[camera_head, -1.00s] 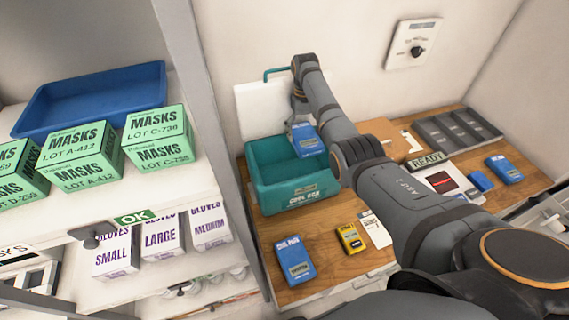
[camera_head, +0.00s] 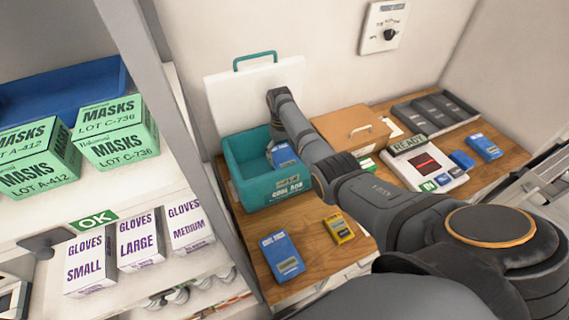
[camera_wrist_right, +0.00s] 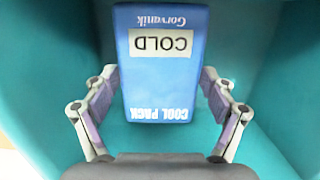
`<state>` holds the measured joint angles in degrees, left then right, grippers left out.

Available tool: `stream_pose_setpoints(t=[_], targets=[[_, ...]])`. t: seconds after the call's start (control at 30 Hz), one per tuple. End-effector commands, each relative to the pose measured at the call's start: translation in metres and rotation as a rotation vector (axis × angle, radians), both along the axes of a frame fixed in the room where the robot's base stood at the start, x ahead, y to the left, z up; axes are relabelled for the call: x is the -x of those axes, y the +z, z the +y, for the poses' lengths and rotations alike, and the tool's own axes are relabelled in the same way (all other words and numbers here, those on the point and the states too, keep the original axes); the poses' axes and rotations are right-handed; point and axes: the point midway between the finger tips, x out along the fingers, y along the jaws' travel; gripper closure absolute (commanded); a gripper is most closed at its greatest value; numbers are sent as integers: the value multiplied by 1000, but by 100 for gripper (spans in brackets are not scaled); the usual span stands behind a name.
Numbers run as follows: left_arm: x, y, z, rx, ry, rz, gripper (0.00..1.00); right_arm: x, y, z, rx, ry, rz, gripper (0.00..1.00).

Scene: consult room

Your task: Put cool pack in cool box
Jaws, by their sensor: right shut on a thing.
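The teal cool box (camera_head: 240,192) stands on the wooden table with its white lid (camera_head: 235,97) open against the wall. My right gripper (camera_head: 275,148) reaches down into the box opening. It is shut on a blue cool pack (camera_head: 285,156), partly hidden behind the box's front wall in the head view. In the right wrist view this cool pack (camera_wrist_right: 165,75), labelled COLD, sits between the fingers (camera_wrist_right: 162,112), with teal box walls around it. Whether it touches the floor of the box I cannot tell. Another blue cool pack (camera_head: 282,256) lies on the table in front. My left gripper is not in view.
A yellow device (camera_head: 338,228) lies near the table's front. A brown case (camera_head: 350,128), READY device (camera_head: 428,165), grey tray (camera_head: 436,112) and blue items (camera_head: 485,147) stand to the right. A shelf with mask boxes (camera_head: 115,135) and glove boxes is at left.

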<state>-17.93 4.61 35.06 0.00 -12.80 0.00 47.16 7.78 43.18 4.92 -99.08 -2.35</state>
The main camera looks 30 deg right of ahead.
Motion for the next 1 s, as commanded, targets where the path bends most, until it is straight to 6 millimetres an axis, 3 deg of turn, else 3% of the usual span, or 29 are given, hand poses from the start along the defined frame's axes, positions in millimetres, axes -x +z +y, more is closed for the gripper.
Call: stream_pose_setpoints(t=[0.03,0.17,0.23,0.27,0.4,0.53,0.57,0.6,0.7,1.0], targets=[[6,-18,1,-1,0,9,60,0,-18,1,0,0,1,65],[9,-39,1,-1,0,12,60,1,-39,2,0,1,0,65],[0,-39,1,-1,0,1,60,0,-39,3,0,1,-1,65],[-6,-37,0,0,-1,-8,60,0,-37,3,0,1,-1,72],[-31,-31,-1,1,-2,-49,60,1,-36,3,0,1,0,72],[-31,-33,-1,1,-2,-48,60,1,-39,3,0,1,1,72],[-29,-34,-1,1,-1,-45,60,1,-39,3,0,1,1,14],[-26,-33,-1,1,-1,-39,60,1,-39,3,0,1,1,9],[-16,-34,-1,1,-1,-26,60,1,-39,3,0,1,1,0],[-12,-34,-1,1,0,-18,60,1,-38,3,0,1,1,0]])
